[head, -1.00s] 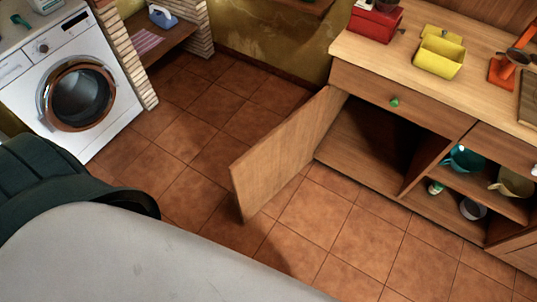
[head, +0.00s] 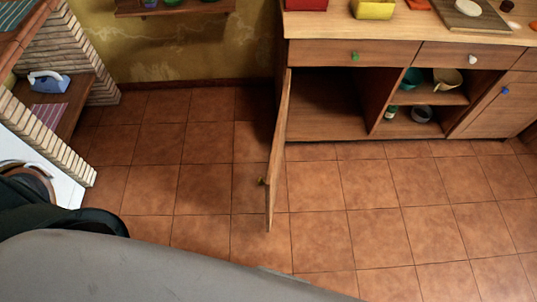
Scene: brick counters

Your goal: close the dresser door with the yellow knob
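The dresser (head: 405,54) stands at the upper right of the head view. Its left door (head: 279,150) is swung wide open and sticks out over the floor, seen almost edge-on. A small dark yellowish knob (head: 262,181) shows on the door's left face, near its free edge. The compartment behind the door is open and looks empty. Neither of my grippers is in view; a grey and dark part of my own body fills the lower left.
A white washing machine (head: 62,188) and a brick shelf unit (head: 50,128) stand at the left. The tiled floor (head: 380,205) around the door is clear. A drawer with a green knob (head: 355,57) sits above the open compartment. A right door has a blue knob (head: 505,91).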

